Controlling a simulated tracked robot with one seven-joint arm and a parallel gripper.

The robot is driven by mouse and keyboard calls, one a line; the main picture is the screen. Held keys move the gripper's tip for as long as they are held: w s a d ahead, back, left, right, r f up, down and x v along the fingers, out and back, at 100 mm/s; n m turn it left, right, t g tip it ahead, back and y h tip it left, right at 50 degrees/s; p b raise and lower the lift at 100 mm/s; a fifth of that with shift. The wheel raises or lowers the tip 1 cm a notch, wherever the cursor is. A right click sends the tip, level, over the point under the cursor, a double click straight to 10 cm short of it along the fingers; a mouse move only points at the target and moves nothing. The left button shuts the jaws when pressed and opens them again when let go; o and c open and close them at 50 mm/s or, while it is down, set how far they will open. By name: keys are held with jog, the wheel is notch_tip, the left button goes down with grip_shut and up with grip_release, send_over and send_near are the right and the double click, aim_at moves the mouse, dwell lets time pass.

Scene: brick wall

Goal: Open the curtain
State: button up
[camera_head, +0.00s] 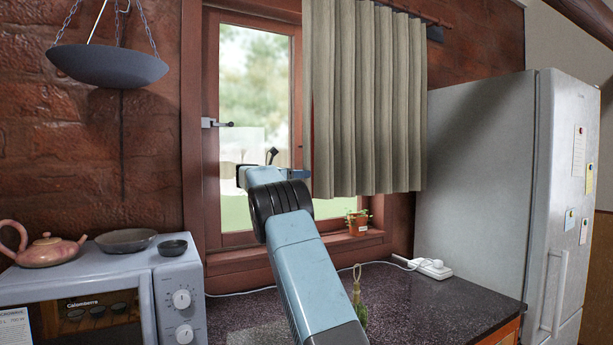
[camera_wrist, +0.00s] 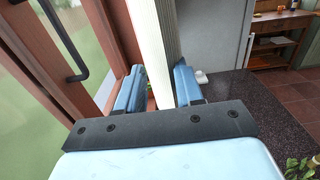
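The grey-beige pleated curtain (camera_head: 366,100) hangs from a rod and covers the right part of the window (camera_head: 253,85). The left part of the glass is bare. My gripper (camera_head: 300,174) is in front of the window, by the curtain's lower left edge. In the wrist view the two blue fingers of my gripper (camera_wrist: 159,68) stand apart. The pale curtain (camera_wrist: 153,35) shows edge-on in line with the gap between them. I cannot tell whether its edge is between the fingertips or just beyond them, and no grip on it shows.
A black window handle (camera_wrist: 66,42) is at left in the wrist view. A potted plant (camera_head: 358,226) stands on the sill. A microwave (camera_head: 110,295) is at left, a fridge (camera_head: 500,190) at right. A hanging pan (camera_head: 108,65) is upper left. The dark counter (camera_head: 430,300) is mostly clear.

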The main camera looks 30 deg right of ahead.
jog(key=shift+d, duration=1.05)
jog(key=shift+c, duration=0.3)
grip_shut()
